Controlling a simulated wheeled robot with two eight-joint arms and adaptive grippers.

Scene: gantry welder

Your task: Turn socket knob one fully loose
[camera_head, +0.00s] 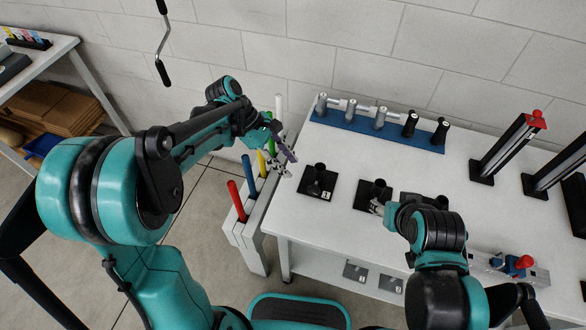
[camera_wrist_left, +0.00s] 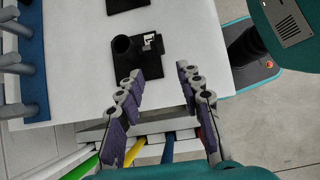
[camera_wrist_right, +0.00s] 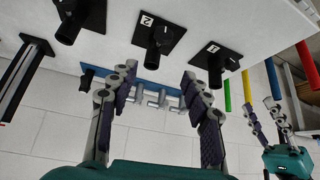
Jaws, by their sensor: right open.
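Socket one, a black upright tube on a square plate marked 1 (camera_head: 318,182), stands at the table's left end. In the left wrist view socket one (camera_wrist_left: 125,48) lies beyond my fingertips, with a small dark knob (camera_wrist_left: 156,44) beside its label. In the right wrist view it stands at upper right (camera_wrist_right: 214,62). My left gripper (camera_head: 287,163) is open and empty, left of socket one; its fingers spread apart in the left wrist view (camera_wrist_left: 160,74). My right gripper (camera_head: 378,207) is open near socket two (camera_head: 375,189); its fingers also show in the right wrist view (camera_wrist_right: 160,72).
A third socket (camera_wrist_right: 75,22) stands beyond socket two. A blue rack (camera_head: 378,132) with several grey and black tools is at the back. A holder with coloured handles (camera_head: 247,212) stands at the table's left edge, close below my left gripper. Black posts (camera_head: 503,150) stand at right.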

